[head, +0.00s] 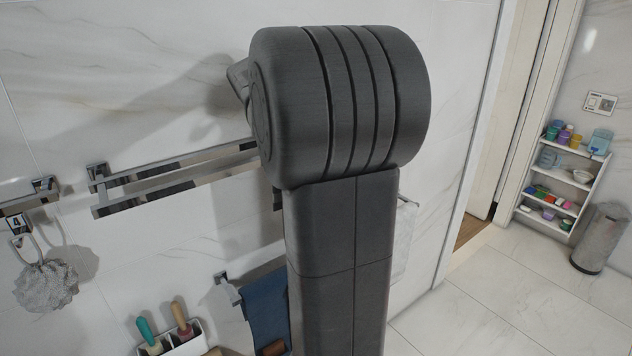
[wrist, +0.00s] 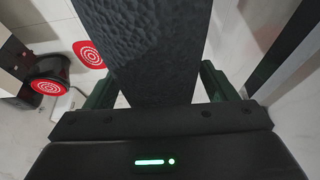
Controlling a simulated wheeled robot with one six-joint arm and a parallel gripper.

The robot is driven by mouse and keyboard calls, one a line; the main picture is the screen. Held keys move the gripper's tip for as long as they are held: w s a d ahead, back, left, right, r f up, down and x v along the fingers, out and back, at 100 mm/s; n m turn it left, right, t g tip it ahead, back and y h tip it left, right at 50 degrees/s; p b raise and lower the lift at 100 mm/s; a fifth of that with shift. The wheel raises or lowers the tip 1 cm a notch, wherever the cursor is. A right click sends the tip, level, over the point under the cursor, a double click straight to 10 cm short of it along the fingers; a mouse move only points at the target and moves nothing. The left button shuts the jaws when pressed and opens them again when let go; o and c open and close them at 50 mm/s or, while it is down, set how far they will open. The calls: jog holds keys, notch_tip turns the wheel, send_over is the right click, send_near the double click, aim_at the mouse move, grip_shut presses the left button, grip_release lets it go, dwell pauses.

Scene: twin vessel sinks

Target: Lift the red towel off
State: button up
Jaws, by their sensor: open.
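I make out no red towel in either view; in the head view my own arm hides the middle of the wall. In the wrist view my gripper (wrist: 158,84) is open, with a dark green finger on each side. A broad dark, textured sheet (wrist: 148,45), towel-like, runs between the fingers from the top of the picture; its colour looks near black here. I cannot tell whether the fingers touch it. In the head view a double metal towel rail (head: 175,178) runs behind my arm, and my gripper is hidden there.
A blue towel (head: 262,305) hangs on a lower bar, partly behind my arm. A grey bath puff (head: 46,285) and a brush holder (head: 185,345) are at left. A white shelf (head: 562,185) and bin (head: 600,240) stand far right. The wrist view shows a red-ringed disc (wrist: 88,54).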

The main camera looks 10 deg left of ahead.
jog(key=shift+f, duration=0.15)
grip_shut()
dwell(0.4)
jog(key=shift+r, duration=0.2)
